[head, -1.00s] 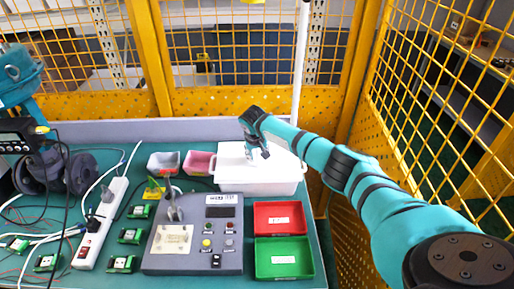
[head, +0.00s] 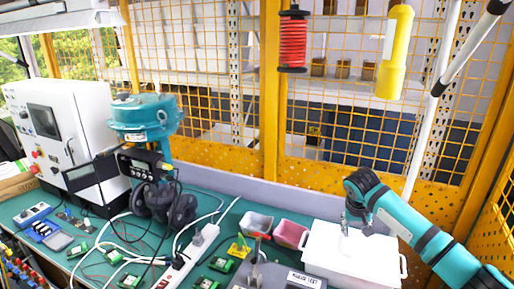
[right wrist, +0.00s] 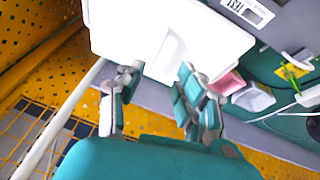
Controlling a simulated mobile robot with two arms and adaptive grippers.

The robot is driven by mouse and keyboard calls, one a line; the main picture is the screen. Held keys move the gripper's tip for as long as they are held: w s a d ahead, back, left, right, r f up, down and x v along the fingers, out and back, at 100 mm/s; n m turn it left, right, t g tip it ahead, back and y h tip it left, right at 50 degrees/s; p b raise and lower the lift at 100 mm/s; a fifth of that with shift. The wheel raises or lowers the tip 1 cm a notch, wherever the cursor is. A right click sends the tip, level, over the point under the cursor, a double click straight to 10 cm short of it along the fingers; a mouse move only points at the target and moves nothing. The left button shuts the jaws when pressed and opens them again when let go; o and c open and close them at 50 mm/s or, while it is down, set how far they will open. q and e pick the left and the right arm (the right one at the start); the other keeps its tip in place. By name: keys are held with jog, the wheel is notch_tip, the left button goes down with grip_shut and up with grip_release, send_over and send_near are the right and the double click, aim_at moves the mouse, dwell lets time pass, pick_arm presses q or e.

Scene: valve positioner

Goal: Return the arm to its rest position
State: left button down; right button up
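My right arm, teal with dark joints, comes in from the right in the head view. Its gripper (head: 356,222) hangs over the white bin (head: 335,260). In the right wrist view the two fingers of the right gripper (right wrist: 160,76) stand apart with nothing between them. The white bin (right wrist: 118,30) shows beyond the fingertips. My left gripper is in neither view. The teal valve actuator (head: 145,115), with a black positioner box (head: 138,163) on it, stands on the left half of the bench.
A grey bin (head: 256,222) and a pink bin (head: 290,233) stand left of the white bin. The grey test box (head: 262,277) is in front. A white cabinet (head: 70,125) stands far left. A red coil (head: 292,42) and yellow bottle (head: 395,55) hang by the yellow fence.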

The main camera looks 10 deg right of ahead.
jog(key=s+a+f+n+y, duration=0.1)
jog(key=s+a+f+n, duration=0.1)
jog(key=s+a+f, duration=0.3)
jog(key=s+a+f+n+y, duration=0.1)
jog(key=s+a+f+n, duration=0.1)
jog(key=s+a+f, duration=0.3)
jog(key=s+a+f+n+y, duration=0.1)
jog(key=s+a+f+n, duration=0.1)
jog(key=s+a+f, duration=0.3)
jog(key=shift+s+a+n, duration=0.1)
jog(key=shift+s+a, duration=0.25)
jog(key=shift+a, duration=0.45)
jog(key=shift+s+a+n, duration=0.1)
jog(key=shift+s+a, duration=0.3)
jog(key=shift+a, duration=0.4)
jog(key=shift+s+a+n, duration=0.1)
jog(key=shift+s+a, duration=0.25)
jog(key=shift+a, duration=0.45)
jog(key=s+d+r, duration=0.2)
jog(key=s, duration=1.9)
notch_tip(320, 180, down, 29)
jog(key=g+b, duration=0.1)
jog(key=b, duration=0.2)
jog(key=s+d+f+g+b, duration=0.1)
jog(key=s+d+f+b, duration=0.1)
jog(key=s+f, duration=1.5)
jog(key=shift+s+d+f+n, duration=0.35)
jog(key=shift+d+f, duration=0.25)
jog(key=shift+f, duration=0.2)
